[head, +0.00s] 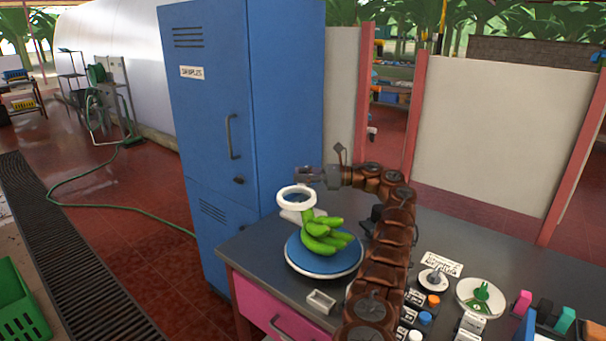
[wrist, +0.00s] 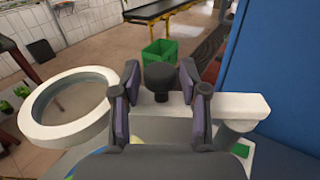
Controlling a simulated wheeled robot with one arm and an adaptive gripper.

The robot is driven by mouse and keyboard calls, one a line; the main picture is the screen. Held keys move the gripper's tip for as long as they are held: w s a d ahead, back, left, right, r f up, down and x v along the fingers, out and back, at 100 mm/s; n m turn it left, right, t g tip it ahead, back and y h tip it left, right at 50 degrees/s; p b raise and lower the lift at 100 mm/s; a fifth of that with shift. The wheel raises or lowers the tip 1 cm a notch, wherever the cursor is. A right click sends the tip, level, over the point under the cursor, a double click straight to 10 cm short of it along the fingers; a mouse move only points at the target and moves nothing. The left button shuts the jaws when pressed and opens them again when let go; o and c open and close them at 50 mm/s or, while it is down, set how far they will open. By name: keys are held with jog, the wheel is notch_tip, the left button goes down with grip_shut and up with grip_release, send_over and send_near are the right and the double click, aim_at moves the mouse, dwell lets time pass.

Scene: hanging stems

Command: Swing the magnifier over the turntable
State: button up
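The magnifier is a white ring; in the head view its ring (head: 283,201) shows above the far left edge of the turntable. The turntable (head: 296,260) is a blue disc with a pale rim, bearing a green banana bunch (head: 322,238). In the wrist view the ring (wrist: 38,128) is at left, and its white bar (wrist: 238,106) runs right to a pale post. A dark knob (wrist: 160,77) stands on the bar. My gripper (wrist: 160,72) has its fingers on both sides of the knob, with narrow gaps visible. In the head view my gripper (head: 318,177) is behind the ring.
A tall blue locker (head: 212,130) stands left of the dark bench. A small pale tray (head: 321,302) lies at the bench's front edge. Knobs, switches and coloured blocks (head: 523,303) are at right. My arm crosses the bench right of the turntable.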

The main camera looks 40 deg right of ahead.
jog(key=shift+o, duration=0.7)
jog(key=shift+s+r, duration=0.1)
jog(key=shift+r, duration=0.1)
